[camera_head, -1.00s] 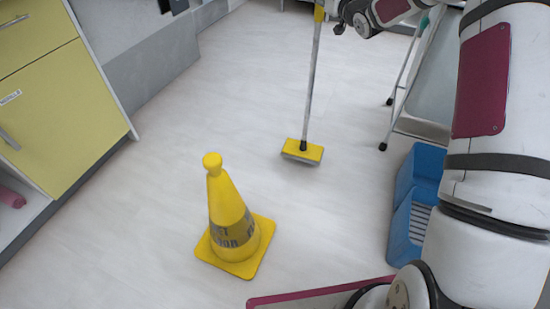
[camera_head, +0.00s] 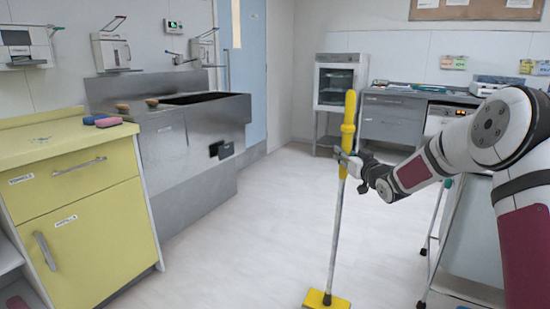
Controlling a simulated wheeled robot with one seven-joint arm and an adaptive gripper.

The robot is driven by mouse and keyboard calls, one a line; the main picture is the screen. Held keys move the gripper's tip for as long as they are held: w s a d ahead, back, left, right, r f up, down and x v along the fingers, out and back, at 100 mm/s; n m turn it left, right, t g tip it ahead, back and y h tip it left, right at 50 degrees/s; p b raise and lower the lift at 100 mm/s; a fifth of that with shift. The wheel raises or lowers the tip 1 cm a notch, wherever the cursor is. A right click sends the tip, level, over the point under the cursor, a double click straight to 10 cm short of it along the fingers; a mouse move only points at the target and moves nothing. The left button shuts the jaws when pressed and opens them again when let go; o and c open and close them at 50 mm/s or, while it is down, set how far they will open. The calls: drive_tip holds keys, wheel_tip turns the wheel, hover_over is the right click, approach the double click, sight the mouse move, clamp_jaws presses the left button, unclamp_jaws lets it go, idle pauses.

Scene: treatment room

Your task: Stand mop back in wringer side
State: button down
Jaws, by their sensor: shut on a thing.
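The mop stands nearly upright in the middle of the floor, with a yellow handle grip at the top, a grey pole (camera_head: 335,235) and a flat yellow head (camera_head: 325,300) at the bottom edge of the picture. My gripper (camera_head: 346,163) is shut on the mop just below its yellow grip, reaching in from the right. The mop head is low, at or near the floor; I cannot tell whether it touches. The wringer bucket is out of view now.
A yellow cabinet (camera_head: 85,215) and a steel sink unit (camera_head: 190,150) line the left side. A white-topped cart (camera_head: 475,235) stands at the right, partly behind my arm. A glass-fronted cabinet (camera_head: 338,88) and a grey desk (camera_head: 392,118) are at the back.

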drive_tip(key=s+a+r+m+h+p, duration=0.2)
drive_tip(key=s+r+h+p, duration=0.1)
drive_tip(key=s+r+p, duration=0.95)
drive_tip(key=s+a+r+m+h+p, duration=0.1)
drive_tip(key=s+a+r+h+p, duration=0.1)
drive_tip(key=s+r+p, duration=1.1)
drive_tip(key=s+f+p, duration=0.1)
drive_tip(key=s+f, duration=0.3)
drive_tip(key=f, duration=0.4)
drive_tip(key=s+f+p, duration=0.2)
drive_tip(key=s+f, duration=0.2)
drive_tip(key=f, duration=0.5)
drive_tip(key=shift+s+t, duration=0.3)
drive_tip(key=shift+s, duration=0.05)
